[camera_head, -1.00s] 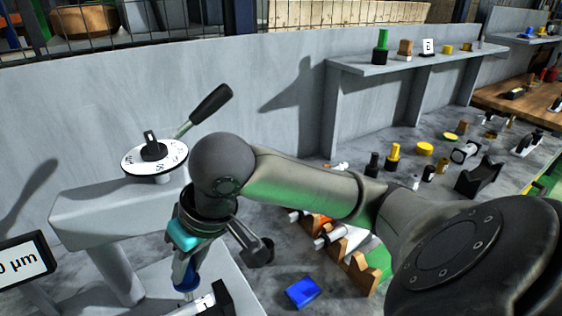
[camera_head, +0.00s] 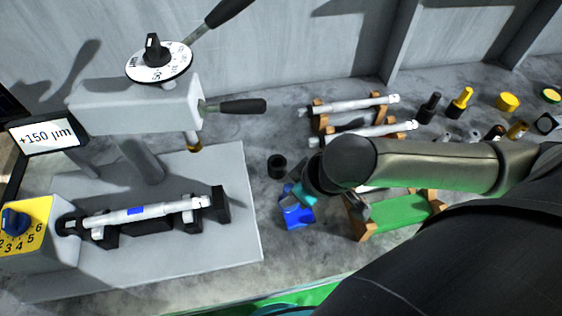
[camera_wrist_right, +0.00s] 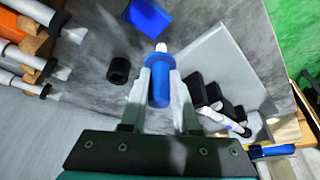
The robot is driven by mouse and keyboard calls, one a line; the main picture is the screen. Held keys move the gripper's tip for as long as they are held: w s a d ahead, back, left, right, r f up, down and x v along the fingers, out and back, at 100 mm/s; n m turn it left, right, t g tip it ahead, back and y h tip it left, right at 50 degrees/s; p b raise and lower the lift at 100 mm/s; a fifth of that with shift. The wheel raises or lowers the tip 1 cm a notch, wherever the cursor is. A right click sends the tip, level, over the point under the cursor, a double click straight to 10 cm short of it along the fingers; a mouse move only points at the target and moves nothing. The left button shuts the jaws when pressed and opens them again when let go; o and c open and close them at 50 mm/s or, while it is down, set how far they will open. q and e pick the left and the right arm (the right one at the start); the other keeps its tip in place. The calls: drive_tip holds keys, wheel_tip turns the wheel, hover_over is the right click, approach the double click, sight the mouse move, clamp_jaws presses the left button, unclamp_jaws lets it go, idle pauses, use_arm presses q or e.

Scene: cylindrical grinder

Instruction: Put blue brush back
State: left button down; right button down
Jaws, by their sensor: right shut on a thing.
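My right gripper (camera_wrist_right: 158,92) is shut on the blue brush (camera_wrist_right: 159,82), a blue cylinder with a white tip, in the right wrist view. In the head view my right gripper (camera_head: 296,197) hangs over the bench, right of the grinder, and largely hides the brush. A flat blue block (camera_head: 298,216) lies on the bench just below it; it also shows in the wrist view (camera_wrist_right: 148,18), beyond the brush tip. I cannot tell whether the brush touches it. A small black cup (camera_head: 277,166) stands beside it, also in the wrist view (camera_wrist_right: 118,70). My left gripper is not in view.
The grinder base (camera_head: 235,243) stands at left, holding a white shaft (camera_head: 125,215). Its lever (camera_head: 235,106) reaches right. A wooden rack (camera_head: 320,117) with white shafts is behind my arm. A green-topped wooden rack (camera_head: 405,213) is at right.

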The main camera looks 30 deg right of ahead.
drive_tip(key=shift+n, duration=0.8)
drive_tip(key=w+d+f, duration=0.1)
drive_tip(key=w, duration=0.3)
drive_tip(key=w+d+f, duration=0.2)
drive_tip(key=w, duration=0.3)
drive_tip(key=w+d+f+b, duration=0.1)
drive_tip(key=w+f, duration=0.1)
drive_tip(key=w, duration=0.3)
drive_tip(key=shift+d, duration=0.15)
drive_tip(key=shift+f, duration=0.1)
drive_tip(key=shift+f, duration=0.4)
drive_tip(key=c, duration=0.7)
unclamp_jaws()
drive_tip(key=shift+o, duration=0.2)
drive_tip(key=shift+r, duration=0.1)
